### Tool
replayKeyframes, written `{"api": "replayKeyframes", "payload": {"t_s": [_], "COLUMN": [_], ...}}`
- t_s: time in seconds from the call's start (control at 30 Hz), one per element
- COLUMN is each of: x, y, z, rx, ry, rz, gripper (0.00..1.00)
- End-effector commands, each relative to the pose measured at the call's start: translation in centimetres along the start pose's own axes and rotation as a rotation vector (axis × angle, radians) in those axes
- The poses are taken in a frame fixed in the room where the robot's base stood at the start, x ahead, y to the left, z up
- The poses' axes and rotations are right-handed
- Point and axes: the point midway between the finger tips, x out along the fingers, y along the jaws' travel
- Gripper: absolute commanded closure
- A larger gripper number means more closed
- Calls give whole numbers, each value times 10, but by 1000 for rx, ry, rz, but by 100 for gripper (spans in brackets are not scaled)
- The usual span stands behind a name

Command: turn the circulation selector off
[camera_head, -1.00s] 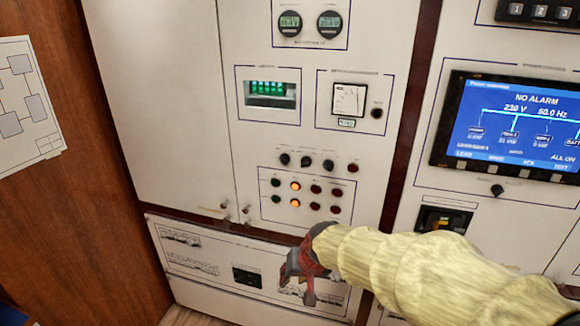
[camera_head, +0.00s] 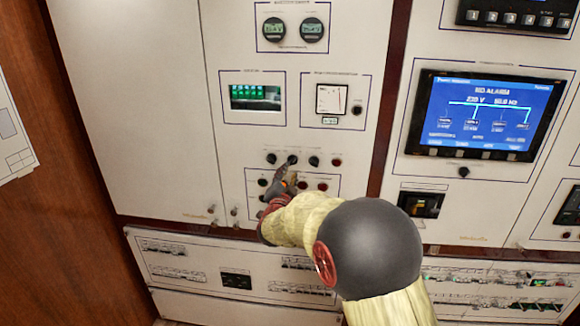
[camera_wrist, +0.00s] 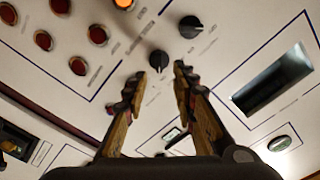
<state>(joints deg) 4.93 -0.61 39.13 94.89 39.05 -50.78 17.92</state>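A row of small black rotary selectors (camera_head: 292,159) sits on the white panel. Their labels are too small to read, so I cannot tell which one is the circulation selector. My gripper (camera_head: 284,176) is raised just below this row, in front of the lamps. In the wrist view my gripper (camera_wrist: 160,74) is open, with a gap between its two fingers. A black knob (camera_wrist: 158,62) with a pale pointer mark shows just beyond the gap. I see no contact with it. Another black knob (camera_wrist: 190,27) is up and to the right.
Red lamps (camera_wrist: 97,35) and a lit orange lamp (camera_wrist: 123,3) lie close beside the knobs. A green display (camera_head: 255,97) and a meter (camera_head: 332,99) are above the row. A screen (camera_head: 484,115) reading NO ALARM is to the right.

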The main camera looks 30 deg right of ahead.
Motion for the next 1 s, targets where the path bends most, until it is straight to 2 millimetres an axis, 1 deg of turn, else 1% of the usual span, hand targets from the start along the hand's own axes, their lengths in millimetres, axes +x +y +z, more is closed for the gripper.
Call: {"api": "replayKeyframes", "payload": {"t_s": [0.03,0.2,0.4,0.57,0.8,1.0], "x": [8,35,58,66,66,66], "y": [2,1,1,1,0,1], "z": [0,1,0,1,1,1], "rx": [-1,-2,-2,-2,-3,-3], "ry": [1,-1,-1,-3,-3,-3], "rz": [2,1,1,1,1,1], "gripper": [73,73,73,73,73,84]}}
